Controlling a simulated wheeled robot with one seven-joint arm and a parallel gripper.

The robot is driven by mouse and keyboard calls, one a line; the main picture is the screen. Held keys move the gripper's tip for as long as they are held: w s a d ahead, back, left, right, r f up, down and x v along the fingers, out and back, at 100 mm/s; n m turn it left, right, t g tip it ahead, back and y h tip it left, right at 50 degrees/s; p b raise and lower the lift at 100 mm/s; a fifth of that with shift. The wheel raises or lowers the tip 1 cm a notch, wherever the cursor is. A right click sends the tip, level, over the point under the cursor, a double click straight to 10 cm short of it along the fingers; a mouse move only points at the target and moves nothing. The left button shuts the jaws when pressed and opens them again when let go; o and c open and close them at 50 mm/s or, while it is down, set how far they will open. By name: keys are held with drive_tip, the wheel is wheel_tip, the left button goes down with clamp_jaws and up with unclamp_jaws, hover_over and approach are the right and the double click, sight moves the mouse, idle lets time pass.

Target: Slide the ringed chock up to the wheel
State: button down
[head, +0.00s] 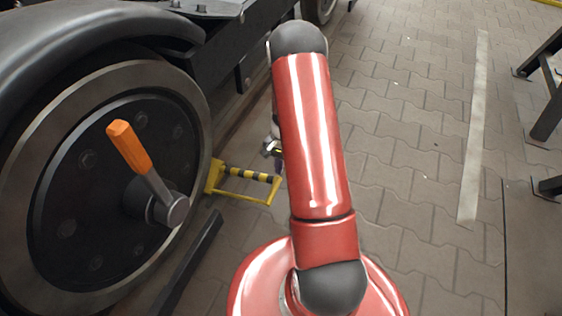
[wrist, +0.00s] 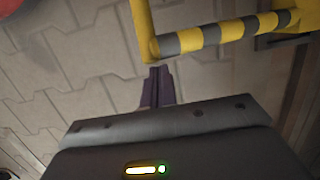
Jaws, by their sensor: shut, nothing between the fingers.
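The chock (head: 213,177) is a yellow piece with a yellow frame and a black-and-yellow striped bar, on the paving right of the wheel. The wheel (head: 50,130) is large, with a grey rim and dark disc. In the head view the chock's left end appears close to the wheel's rim; I cannot tell whether they touch. In the wrist view the yellow frame and striped bar (wrist: 210,36) cross the top. My gripper (wrist: 158,70) is shut and empty, its dark fingertips just below the frame's corner; contact is unclear. In the head view my arm partly hides it.
An orange-handled lever (head: 130,148) sticks out from the wheel hub. A dark rail (head: 190,262) lies on the ground by the wheel. The bogie frame (head: 225,50) overhangs behind. Open paving (head: 400,120) lies to the right, with dark stands (head: 545,100) at the far right.

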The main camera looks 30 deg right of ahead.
sight(270, 192)
drive_tip(key=s+a, duration=0.1)
drive_tip(key=a, duration=0.1)
drive_tip(key=s+a, duration=0.4)
drive_tip(key=shift+a, duration=0.15)
idle(0.3)
